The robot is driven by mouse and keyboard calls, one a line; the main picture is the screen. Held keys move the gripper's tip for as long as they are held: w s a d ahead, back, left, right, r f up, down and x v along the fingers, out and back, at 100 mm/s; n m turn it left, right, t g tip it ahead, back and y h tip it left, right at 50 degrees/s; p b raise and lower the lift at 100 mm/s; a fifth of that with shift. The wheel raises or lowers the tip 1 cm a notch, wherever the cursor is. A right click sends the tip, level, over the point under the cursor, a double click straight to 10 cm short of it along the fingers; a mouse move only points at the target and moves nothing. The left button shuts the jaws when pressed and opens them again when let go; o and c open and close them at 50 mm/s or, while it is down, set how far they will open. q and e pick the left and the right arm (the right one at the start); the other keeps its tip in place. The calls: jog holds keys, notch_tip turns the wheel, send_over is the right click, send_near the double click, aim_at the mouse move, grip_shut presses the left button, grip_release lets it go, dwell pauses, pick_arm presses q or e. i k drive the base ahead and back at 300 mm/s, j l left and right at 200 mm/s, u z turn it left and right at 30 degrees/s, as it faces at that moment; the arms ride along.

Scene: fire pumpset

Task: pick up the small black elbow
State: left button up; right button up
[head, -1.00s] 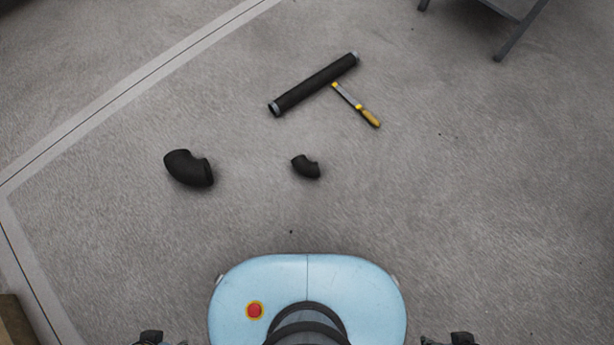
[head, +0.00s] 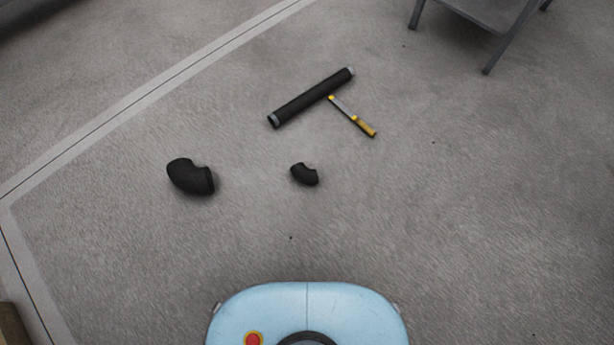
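The small black elbow (head: 304,174) lies on the concrete floor near the middle of the head view, ahead of my blue base. A larger black elbow (head: 190,177) lies to its left, well apart from it. Neither of my grippers shows in the head view now, so their state is hidden. Nothing touches the small elbow.
A black pipe (head: 311,97) with grey ends lies beyond the small elbow. A yellow-handled tool (head: 352,117) lies beside it. A grey metal stand (head: 490,24) is at the top right. Floor around the small elbow is clear.

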aim_at(305, 175)
jog(key=i+l+u, duration=0.2)
jog(key=u, duration=0.15)
jog(key=i+l+u, duration=0.15)
jog(key=l+u, duration=0.2)
jog(key=i+l+u, duration=0.1)
jog(key=l+u, duration=0.65)
jog(key=i, duration=0.05)
